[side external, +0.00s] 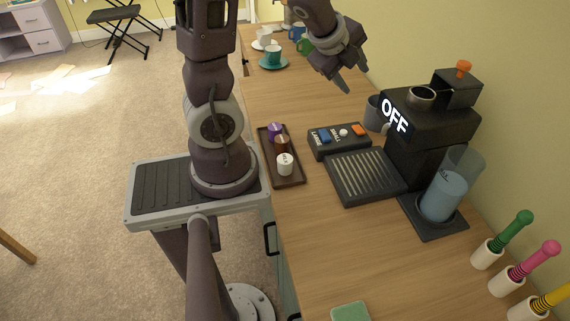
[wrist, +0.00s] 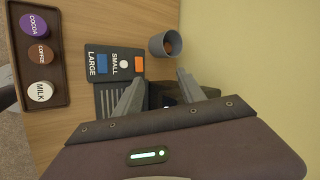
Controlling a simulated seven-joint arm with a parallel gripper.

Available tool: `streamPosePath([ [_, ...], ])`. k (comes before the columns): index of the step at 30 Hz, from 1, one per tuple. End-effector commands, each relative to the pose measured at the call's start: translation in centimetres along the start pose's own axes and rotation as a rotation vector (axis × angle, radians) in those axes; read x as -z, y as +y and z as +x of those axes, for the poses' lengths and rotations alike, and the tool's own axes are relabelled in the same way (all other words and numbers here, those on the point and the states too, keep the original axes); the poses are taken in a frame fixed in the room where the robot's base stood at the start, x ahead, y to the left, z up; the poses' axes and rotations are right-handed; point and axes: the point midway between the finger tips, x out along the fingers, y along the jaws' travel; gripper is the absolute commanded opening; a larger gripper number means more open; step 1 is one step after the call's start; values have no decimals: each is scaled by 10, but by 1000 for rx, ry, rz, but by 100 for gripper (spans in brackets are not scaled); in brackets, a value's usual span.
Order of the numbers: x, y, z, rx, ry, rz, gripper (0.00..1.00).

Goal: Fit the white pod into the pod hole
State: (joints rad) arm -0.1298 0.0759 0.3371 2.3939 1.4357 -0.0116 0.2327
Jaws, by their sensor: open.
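The white pod (side external: 285,164), labelled MILK in the wrist view (wrist: 41,92), stands at one end of a dark tray (side external: 293,182) beside a brown pod (side external: 282,144) and a purple pod (side external: 274,130). The black coffee machine (side external: 428,128) shows OFF on its front. A round, metal-rimmed opening (side external: 421,97) on its top appears to be the pod hole; its inside is too small to tell. My gripper (side external: 355,80) is open and empty, raised above the counter, behind and left of the machine and away from the tray. Its fingers also show in the wrist view (wrist: 161,76).
A button panel (side external: 340,140) and drip grate (side external: 364,177) lie between tray and machine. A grey cup (side external: 373,112) stands behind the machine. A water tank (side external: 447,190) stands at its front. Cups and saucers (side external: 273,62) are at the far end.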

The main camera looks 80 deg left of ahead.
Motion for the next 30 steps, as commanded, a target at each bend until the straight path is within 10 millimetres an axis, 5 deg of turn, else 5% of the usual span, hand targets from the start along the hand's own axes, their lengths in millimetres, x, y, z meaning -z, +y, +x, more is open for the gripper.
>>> streamPosePath([
  [1,-3,28,26,-102,64,190,47],
  [3,-7,76,44,-260,205,439,47],
  [6,-18,143,42,-487,416,674,47],
  [9,-29,185,26,-643,569,787,47],
  [14,-33,209,21,-714,645,830,47],
  [24,-17,250,56,-710,640,827,47],
  [30,-16,252,60,-707,638,831,47],
])
